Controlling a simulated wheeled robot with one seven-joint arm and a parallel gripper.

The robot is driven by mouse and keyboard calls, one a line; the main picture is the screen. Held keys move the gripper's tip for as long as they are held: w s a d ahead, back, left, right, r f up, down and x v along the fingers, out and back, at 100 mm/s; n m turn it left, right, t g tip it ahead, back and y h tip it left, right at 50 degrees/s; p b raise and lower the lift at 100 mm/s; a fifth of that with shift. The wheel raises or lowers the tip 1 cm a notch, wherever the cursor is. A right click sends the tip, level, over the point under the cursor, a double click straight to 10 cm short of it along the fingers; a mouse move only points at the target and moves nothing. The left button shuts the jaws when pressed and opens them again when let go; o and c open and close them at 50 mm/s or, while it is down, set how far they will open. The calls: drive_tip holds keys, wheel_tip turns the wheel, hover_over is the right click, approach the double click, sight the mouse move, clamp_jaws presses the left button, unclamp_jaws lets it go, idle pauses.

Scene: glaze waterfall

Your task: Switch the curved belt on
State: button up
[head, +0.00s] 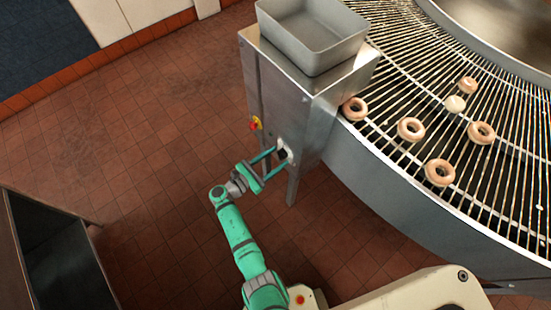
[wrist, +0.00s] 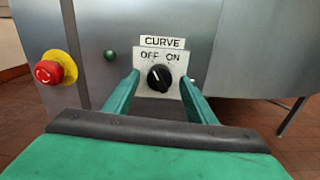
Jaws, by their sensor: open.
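The curved belt's switch is a black rotary knob (wrist: 160,78) on a white plate under a "CURVE" label (wrist: 162,42), marked OFF and ON. The white mark on the knob appears to point up and left, toward OFF. My gripper (wrist: 160,85) is open, with one green finger on each side of the knob. Whether the fingers touch it I cannot tell. In the head view my gripper (head: 279,157) is at the front of the steel cabinet, and the plate is partly hidden. The curved belt (head: 400,100) is a wire conveyor carrying several doughnuts.
A red emergency stop (wrist: 50,72) on a yellow base is left of the knob, with a small green light (wrist: 110,55) between. A grey tray (head: 310,35) sits on the cabinet (head: 305,105). A dark open-fronted unit (head: 50,250) stands at lower left. The tiled floor between is clear.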

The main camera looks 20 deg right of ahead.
drive_tip(key=c, duration=1)
drive_tip(key=shift+c, duration=0.2)
